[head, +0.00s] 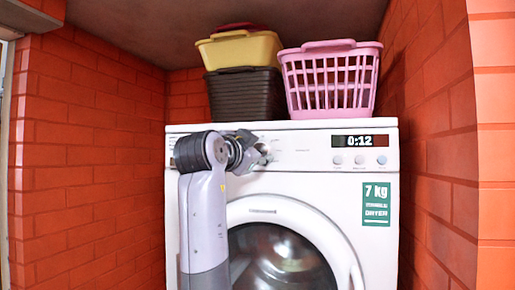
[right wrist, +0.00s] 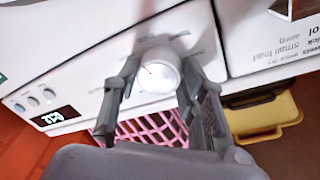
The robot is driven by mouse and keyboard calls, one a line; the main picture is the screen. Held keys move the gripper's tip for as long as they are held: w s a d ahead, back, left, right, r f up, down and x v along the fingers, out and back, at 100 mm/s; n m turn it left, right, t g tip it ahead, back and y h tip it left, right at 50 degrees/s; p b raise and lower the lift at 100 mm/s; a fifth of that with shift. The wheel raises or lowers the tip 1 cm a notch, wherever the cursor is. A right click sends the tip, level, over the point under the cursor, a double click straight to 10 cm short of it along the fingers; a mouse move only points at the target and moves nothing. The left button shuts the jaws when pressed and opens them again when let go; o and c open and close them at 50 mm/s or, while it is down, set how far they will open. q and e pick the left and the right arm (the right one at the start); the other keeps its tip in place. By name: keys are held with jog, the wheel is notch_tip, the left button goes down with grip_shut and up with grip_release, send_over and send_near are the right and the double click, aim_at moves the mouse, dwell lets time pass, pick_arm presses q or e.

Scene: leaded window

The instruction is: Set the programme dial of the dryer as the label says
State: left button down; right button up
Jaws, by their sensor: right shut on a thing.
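The white dryer (head: 290,185) stands in a brick alcove. Its round white programme dial (right wrist: 157,74) faces me in the right wrist view, with a thin dark mark on its face and small marks around it on the panel. My right gripper (right wrist: 158,82) has a finger on each side of the dial and is shut on it. In the head view the right gripper (head: 258,152) is at the panel's left part and hides the dial. Printed text (right wrist: 285,50) shows in part on a white panel, tilted and cut off; "small load" is legible. My left gripper is out of view.
The display (head: 358,141) reads 0:12, above several round buttons (head: 360,160). A green 7 kg sticker (head: 377,204) is below. A pink basket (head: 332,80), a yellow basket (head: 240,50) and a dark brown basket (head: 243,95) stand on top. Brick walls flank the dryer.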

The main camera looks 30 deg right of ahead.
jog(key=shift+w+f+m+p, duration=0.15)
jog(key=shift+m+p, duration=0.4)
jog(key=shift+m, duration=1.05)
jog(key=o, duration=1.2)
jog(key=v, duration=1.2)
jog(key=shift+r, duration=0.3)
